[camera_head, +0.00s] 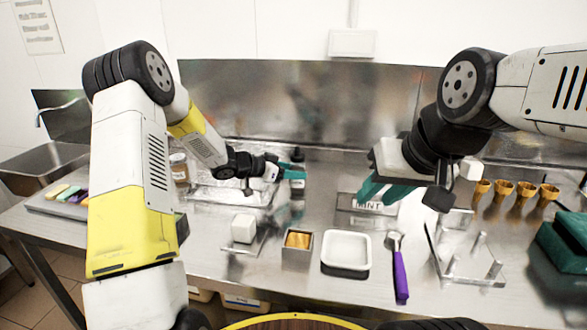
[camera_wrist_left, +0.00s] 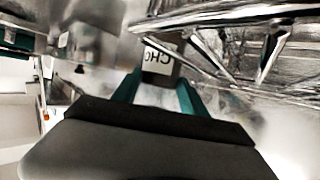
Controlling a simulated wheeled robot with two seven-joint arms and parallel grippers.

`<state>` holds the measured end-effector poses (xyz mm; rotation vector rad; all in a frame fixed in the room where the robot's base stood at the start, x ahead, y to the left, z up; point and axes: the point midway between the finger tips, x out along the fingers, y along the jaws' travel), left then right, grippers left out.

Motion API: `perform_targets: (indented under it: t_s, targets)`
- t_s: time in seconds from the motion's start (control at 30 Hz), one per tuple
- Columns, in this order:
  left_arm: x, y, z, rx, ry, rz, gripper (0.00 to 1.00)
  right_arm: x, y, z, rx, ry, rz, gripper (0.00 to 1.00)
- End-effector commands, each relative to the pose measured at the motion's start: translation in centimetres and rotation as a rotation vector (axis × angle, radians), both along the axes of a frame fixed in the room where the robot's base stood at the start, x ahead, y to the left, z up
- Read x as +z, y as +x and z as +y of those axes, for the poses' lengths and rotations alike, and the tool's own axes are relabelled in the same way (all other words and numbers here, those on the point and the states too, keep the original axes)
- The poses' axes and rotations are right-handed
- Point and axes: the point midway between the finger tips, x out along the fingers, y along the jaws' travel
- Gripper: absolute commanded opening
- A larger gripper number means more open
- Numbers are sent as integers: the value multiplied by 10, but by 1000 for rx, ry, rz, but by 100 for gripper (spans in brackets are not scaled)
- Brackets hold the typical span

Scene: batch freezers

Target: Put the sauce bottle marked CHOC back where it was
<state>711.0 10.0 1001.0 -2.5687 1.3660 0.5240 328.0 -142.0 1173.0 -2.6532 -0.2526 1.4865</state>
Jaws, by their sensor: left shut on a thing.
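The sauce bottle (camera_head: 298,178) is dark with a pale label and stands upright behind the middle of the counter in the head view. My left gripper (camera_head: 285,172) is shut on it from the left. In the left wrist view, the bottle (camera_wrist_left: 160,62) sits between the teal fingers of my left gripper (camera_wrist_left: 160,85), with part of the CHOC lettering turned over. Whether its base touches the counter is unclear. My right gripper (camera_head: 384,190) appears open, with its teal fingers apart, above the label stand marked MINT (camera_head: 368,205).
A white cube (camera_head: 243,228), a small metal tin (camera_head: 297,249), a white tray (camera_head: 346,253) and a purple-handled scoop (camera_head: 400,275) stand in front. Several gold cones (camera_head: 503,189) stand right, near a clear rack (camera_head: 466,262). A brown-filled jar (camera_head: 179,169) stands left. Steel backsplash (camera_head: 300,100) bounds the rear.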

Motion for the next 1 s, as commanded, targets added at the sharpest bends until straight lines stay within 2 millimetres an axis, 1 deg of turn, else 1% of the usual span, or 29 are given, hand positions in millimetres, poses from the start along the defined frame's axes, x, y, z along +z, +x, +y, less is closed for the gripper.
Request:
perform_targets:
  t_s: [0.03,0.07,0.13,0.17,0.43,0.53,0.67,1.0]
  targets:
    - [-1,0,0,0,-1,0,9,0,0,0,0,0,0,34]
    - [-1,0,0,0,-1,1,56,0,0,0,0,0,0,34]
    - [-1,0,0,0,-1,1,70,0,0,0,0,0,0,34]
    - [-1,0,0,0,-1,1,72,0,0,0,0,0,0,34]
    - [-1,0,0,0,0,0,72,0,0,0,0,0,0,34]
    - [3,0,0,-1,1,-2,72,0,0,0,0,0,0,34]
    - [10,-9,15,2,2,-1,72,0,0,0,0,0,0,34]
    - [38,-46,70,4,2,-1,72,0,0,0,0,0,0,34]
